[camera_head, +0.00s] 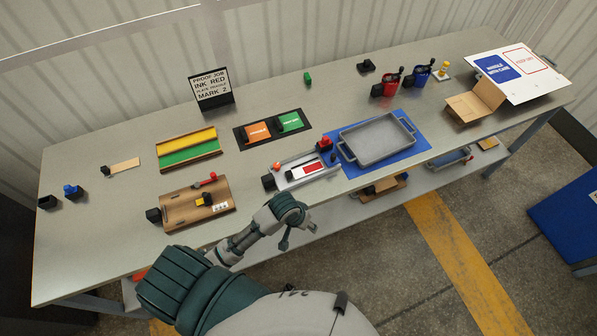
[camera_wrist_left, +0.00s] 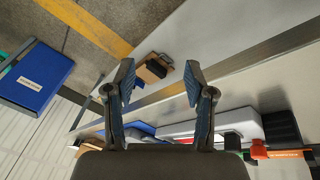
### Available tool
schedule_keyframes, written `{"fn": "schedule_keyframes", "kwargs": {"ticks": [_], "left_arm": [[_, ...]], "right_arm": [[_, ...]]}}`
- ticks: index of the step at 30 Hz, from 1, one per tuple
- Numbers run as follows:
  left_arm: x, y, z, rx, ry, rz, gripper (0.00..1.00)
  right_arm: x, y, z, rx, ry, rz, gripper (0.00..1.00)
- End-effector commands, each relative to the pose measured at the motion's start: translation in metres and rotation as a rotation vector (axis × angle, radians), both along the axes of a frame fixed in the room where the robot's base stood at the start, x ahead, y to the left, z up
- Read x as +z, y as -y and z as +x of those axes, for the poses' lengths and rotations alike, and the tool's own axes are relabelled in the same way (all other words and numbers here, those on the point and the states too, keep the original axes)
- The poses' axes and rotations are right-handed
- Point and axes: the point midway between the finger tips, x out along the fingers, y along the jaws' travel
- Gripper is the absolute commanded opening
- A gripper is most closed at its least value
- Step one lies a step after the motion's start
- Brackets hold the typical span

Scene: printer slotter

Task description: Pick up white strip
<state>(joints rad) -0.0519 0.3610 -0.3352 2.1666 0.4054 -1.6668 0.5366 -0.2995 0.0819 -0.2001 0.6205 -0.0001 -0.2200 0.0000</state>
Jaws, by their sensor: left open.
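A white strip with a red band (camera_head: 306,171) lies on a grey slotted fixture (camera_head: 285,180) near the front edge of the table, in the head view. In the left wrist view a white piece with a red patch (camera_wrist_left: 190,130) shows behind the fingers, partly hidden by them. My left gripper (camera_head: 298,232) is open, in front of the table edge and nearer to me than the fixture. Its two fingers stand apart with nothing between them in the left wrist view (camera_wrist_left: 160,78). My right gripper is not in view.
A grey tray (camera_head: 349,157) on a blue mat is right of the fixture. A brown board (camera_head: 181,210) is to its left, and a black plate with orange and green blocks (camera_head: 243,143) is behind it. A lower shelf (camera_head: 341,206) holds a wooden item.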

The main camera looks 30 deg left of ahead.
Motion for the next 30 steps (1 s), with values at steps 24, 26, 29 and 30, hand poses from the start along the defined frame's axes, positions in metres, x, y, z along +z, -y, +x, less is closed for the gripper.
{"fn": "schedule_keyframes", "kwargs": {"ticks": [24, 26, 29, 30], "left_arm": [[0.17, -0.144, 0.139, 0.874, -0.311, 0.087, 0.54], [0.158, -0.144, 0.139, 0.874, -0.311, 0.088, 0.54], [0.133, -0.143, 0.139, 0.874, -0.312, 0.088, 0.54], [0.124, -0.143, 0.139, 0.873, -0.31, 0.087, 0.54]], "right_arm": [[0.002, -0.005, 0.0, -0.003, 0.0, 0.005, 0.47], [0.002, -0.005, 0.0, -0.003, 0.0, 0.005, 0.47], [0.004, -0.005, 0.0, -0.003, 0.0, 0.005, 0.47], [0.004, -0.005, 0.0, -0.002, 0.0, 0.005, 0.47]]}}
